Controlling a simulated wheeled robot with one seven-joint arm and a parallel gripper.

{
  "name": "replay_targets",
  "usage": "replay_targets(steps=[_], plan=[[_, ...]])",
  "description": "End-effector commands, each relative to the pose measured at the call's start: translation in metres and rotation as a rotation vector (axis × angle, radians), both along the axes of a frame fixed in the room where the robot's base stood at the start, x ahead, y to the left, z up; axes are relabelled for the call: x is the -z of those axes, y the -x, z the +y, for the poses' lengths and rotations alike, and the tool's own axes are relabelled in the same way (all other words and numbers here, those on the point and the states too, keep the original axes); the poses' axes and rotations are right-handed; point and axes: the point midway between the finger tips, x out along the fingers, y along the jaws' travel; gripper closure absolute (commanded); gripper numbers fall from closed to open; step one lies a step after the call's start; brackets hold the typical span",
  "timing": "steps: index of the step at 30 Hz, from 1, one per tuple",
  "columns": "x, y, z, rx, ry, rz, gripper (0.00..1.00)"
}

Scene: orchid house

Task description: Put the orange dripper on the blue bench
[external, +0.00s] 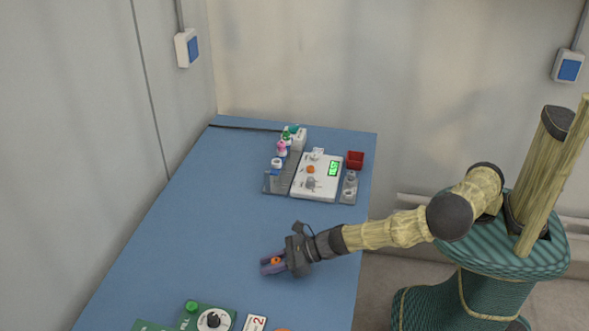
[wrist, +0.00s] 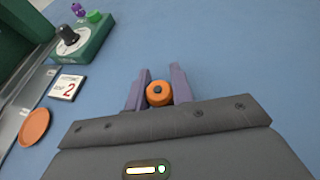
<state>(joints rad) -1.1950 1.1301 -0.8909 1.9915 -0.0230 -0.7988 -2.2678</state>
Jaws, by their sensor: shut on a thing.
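The orange dripper (wrist: 159,94) is a small round orange piece with a dark centre, seen between the two purple fingers of my gripper (wrist: 158,88) in the wrist view. My gripper (external: 273,264) is shut on it, low over the blue bench (external: 230,235), in the external view. The orange dripper also shows there as a small orange spot (external: 276,261). I cannot tell whether the dripper touches the bench surface.
A green device with a dial (external: 208,319), a "2" card (wrist: 66,84) and an orange disc (wrist: 34,127) lie near. The mid-bench is clear.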

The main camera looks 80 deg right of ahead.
Motion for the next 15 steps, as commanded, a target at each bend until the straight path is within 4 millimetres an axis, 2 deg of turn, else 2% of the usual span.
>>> replay_targets(steps=[3,4,7,15], plan=[[0.0039,0.0001,0.0001,0.0,0.0,0.0,0.98],[0.0029,0.0,0.0001,0.0,0.0,0.0,0.73],[0.0025,0.0001,0.0001,0.0,0.0,0.0,0.55],[0.0019,0.0001,0.0001,0.0,0.0,0.0,0.55]])
